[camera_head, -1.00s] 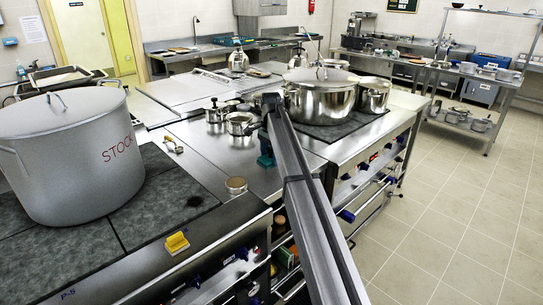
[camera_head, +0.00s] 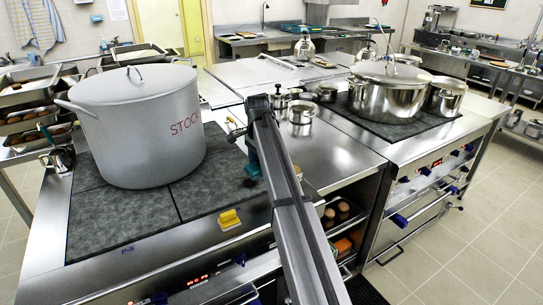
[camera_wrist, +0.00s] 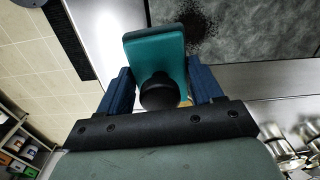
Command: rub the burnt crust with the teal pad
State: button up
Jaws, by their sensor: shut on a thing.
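My gripper (camera_wrist: 160,95) is shut on the teal pad (camera_wrist: 150,50), with its blue fingers on either side of the pad's black knob (camera_wrist: 158,92). The burnt crust (camera_wrist: 200,25) is a dark speckled patch on the grey cooktop, just beside the pad's far right edge in the wrist view. In the head view the teal pad (camera_head: 252,168) hangs under my arm's end, close to the cooktop's right edge. The crust shows there only as a small dark spot (camera_head: 249,182). I cannot tell whether the pad touches the cooktop.
A large grey stockpot (camera_head: 140,125) stands on the cooktop left of my gripper. A yellow sponge (camera_head: 230,218) sits on the front edge. Small pans (camera_head: 300,112) stand behind to the right, and a steel pot (camera_head: 388,95) stands on the right-hand hob. The front cooktop (camera_head: 120,222) is bare.

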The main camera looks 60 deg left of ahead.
jog(key=shift+d+m, duration=0.15)
jog(key=shift+m, duration=0.75)
jog(key=shift+f, duration=0.2)
